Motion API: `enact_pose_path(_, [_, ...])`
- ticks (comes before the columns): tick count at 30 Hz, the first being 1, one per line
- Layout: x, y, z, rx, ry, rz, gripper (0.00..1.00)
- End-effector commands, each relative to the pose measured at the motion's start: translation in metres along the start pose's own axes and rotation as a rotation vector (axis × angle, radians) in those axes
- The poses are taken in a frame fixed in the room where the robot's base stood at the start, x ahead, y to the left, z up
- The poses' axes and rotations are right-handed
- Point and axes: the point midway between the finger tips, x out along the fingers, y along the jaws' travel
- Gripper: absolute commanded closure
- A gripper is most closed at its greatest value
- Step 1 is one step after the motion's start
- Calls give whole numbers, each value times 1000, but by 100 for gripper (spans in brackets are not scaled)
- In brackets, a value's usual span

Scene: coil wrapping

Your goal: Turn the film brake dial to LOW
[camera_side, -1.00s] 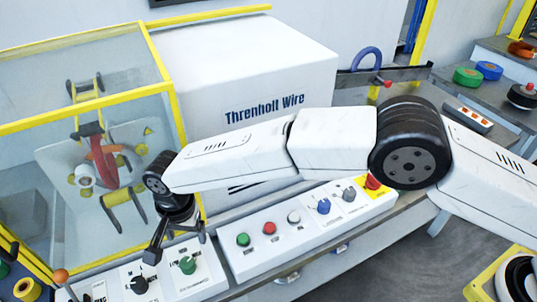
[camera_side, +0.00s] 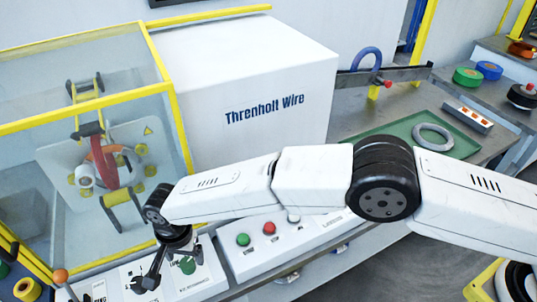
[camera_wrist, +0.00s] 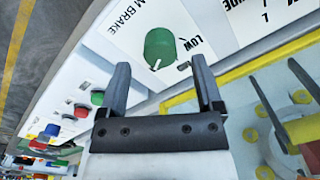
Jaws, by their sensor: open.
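The film brake dial is a green knob (camera_wrist: 160,48) on a white panel. In the wrist view it carries a white pointer mark at its lower edge, and the word LOW stands to its right, away from that mark. My gripper (camera_wrist: 160,66) is open, its two fingertips on either side of the dial's near edge and nothing between them; contact cannot be told. In the side view my gripper (camera_side: 173,271) hangs low over the panel and partly hides the green dial (camera_side: 187,266). The dial's labels are unreadable there.
A black knob (camera_side: 144,285) sits left of the green dial. A box of buttons (camera_side: 238,262) stands to its right, partly behind my arm. The yellow-framed glass enclosure (camera_side: 183,140) rises behind. A green tray (camera_side: 400,133) holds a grey ring (camera_side: 434,137).

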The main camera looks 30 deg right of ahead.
Motion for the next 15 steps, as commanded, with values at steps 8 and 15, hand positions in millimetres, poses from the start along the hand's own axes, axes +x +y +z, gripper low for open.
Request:
enact_pose_path(8, [23, 0, 0, 0, 0, -1, 16])
enact_pose_path(15, [27, 0, 0, 0, 0, -1, 16])
